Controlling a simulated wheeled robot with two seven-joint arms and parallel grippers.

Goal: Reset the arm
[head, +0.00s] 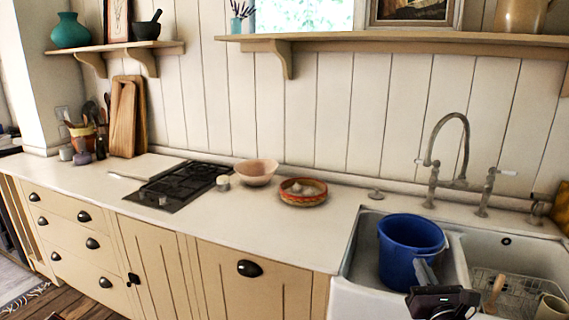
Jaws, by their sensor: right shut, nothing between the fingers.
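My right gripper (424,268) shows at the lower right, its dark body low in the picture and its grey fingers pointing up. The fingers are shut with nothing between them. They overlap the lower right side of a blue bucket (408,238) that stands in the white sink (362,262). I cannot tell whether they touch it. My left gripper is not in view.
A pink bowl (256,172), a patterned bowl (303,192) and a black hob (180,186) are on the counter (240,225). A tall tap (463,140) rises behind the sink. A wooden-handled brush (494,290) is in the right basin. The counter front is clear.

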